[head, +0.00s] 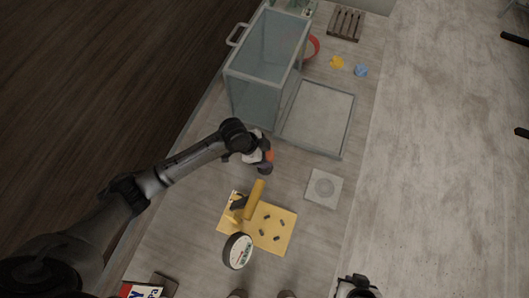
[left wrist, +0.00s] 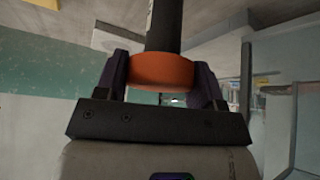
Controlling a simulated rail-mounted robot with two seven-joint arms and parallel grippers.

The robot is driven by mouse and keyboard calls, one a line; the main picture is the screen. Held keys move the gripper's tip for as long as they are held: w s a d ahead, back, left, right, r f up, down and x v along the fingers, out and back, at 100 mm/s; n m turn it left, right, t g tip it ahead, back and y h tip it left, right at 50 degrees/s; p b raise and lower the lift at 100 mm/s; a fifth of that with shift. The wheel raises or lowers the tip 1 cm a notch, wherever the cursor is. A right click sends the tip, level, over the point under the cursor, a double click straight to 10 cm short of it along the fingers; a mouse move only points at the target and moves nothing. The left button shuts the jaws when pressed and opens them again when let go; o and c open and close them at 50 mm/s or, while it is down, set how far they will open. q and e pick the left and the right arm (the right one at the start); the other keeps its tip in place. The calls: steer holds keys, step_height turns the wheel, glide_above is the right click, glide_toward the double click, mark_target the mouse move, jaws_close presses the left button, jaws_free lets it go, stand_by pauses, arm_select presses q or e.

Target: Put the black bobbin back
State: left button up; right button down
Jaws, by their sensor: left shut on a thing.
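My left gripper (head: 266,157) is shut on an orange-and-black thing, beside the front of the glass case. In the left wrist view, the jaws (left wrist: 162,80) hold its orange band (left wrist: 162,71), and a black shaft (left wrist: 164,25) extends from it, out of frame at the top. I cannot tell whether this is the black bobbin. Several small dark pieces (head: 264,233) lie on a yellow board (head: 286,238), near a yellow cylinder (head: 254,199). My right gripper (head: 357,286) is cut off at the bottom edge of the head view; its jaws are unclear.
A glass case (head: 262,65) stands behind my left gripper. A framed panel (head: 318,118) lies beside it. A pale square plate with a grey disc (head: 323,188) is to the right. A round dial (head: 238,251) is by the yellow board. Yellow (head: 337,62) and blue (head: 361,70) lumps lie farther back.

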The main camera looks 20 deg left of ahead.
arm_select(q)
steer(key=shift+f, duration=0.15)
steer(key=o, duration=1.4)
steer(key=shift+o, duration=0.2)
steer(key=shift+r, duration=0.3)
steer(key=p+v, duration=0.5)
steer(key=shift+a+r+p, duration=0.1)
steer(key=shift+r+p, duration=0.1)
steer(key=shift+p, duration=0.15)
